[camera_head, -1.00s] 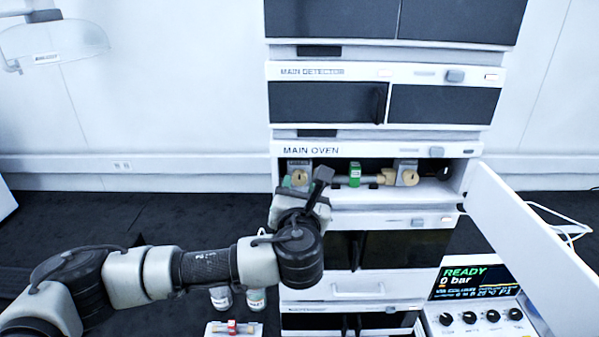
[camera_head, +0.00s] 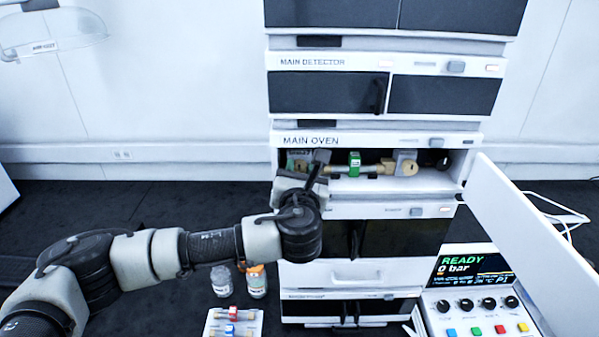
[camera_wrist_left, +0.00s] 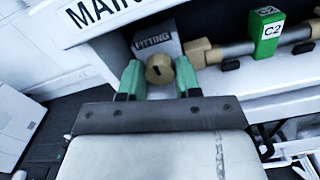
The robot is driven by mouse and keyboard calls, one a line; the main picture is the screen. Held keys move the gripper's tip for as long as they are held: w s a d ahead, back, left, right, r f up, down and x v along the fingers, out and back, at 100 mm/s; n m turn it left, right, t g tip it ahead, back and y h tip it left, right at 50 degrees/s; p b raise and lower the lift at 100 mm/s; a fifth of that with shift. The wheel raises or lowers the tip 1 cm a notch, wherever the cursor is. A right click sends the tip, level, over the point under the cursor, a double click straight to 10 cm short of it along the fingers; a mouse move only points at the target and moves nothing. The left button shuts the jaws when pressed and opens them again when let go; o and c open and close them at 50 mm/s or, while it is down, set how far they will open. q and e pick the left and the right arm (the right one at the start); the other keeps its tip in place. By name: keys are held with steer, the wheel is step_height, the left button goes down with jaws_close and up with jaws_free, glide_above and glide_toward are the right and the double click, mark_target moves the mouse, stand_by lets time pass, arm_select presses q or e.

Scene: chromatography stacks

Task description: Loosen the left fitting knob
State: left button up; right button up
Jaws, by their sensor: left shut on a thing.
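The left fitting knob (camera_wrist_left: 159,69) is a brass disc with a dark slot, in front of a grey block labelled FITTING (camera_wrist_left: 157,38) in the left wrist view. My left gripper (camera_wrist_left: 159,82) has its two green fingertips on either side of the knob and is shut on it. In the head view my left gripper (camera_head: 312,172) reaches into the left part of the open main oven (camera_head: 400,184) and hides most of the knob. A column with a green C2 tag (camera_head: 354,159) lies to the right of it. My right gripper is not in view.
The right fitting knob (camera_head: 410,169) sits at the column's other end. The white oven door (camera_head: 515,230) stands open at the right. A control panel (camera_head: 477,305) reads READY, 0 bar. Below are two bottles (camera_head: 257,284) and a white tray (camera_head: 247,330) with columns.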

arm_select(q)
steer(key=n+b, duration=0.2)
steer(key=n, duration=0.1)
steer(key=shift+f, duration=0.2)
steer(key=n+b, duration=0.2)
steer(key=shift+n, duration=0.3)
steer(key=n+b, duration=0.3)
steer(key=n, duration=0.3)
steer(key=shift+n, duration=0.3)
steer(key=n+b, duration=0.2)
steer(key=n, duration=0.3)
steer(key=shift+b, duration=0.3)
steer(key=n+b, duration=0.1)
steer(key=n, duration=0.4)
steer(key=shift+n+b, duration=0.3)
steer(key=shift+n, duration=0.1)
steer(key=shift+r, duration=0.1)
steer(key=o, duration=0.7)
steer(key=shift+a, duration=0.1)
steer(key=shift+c, duration=0.2)
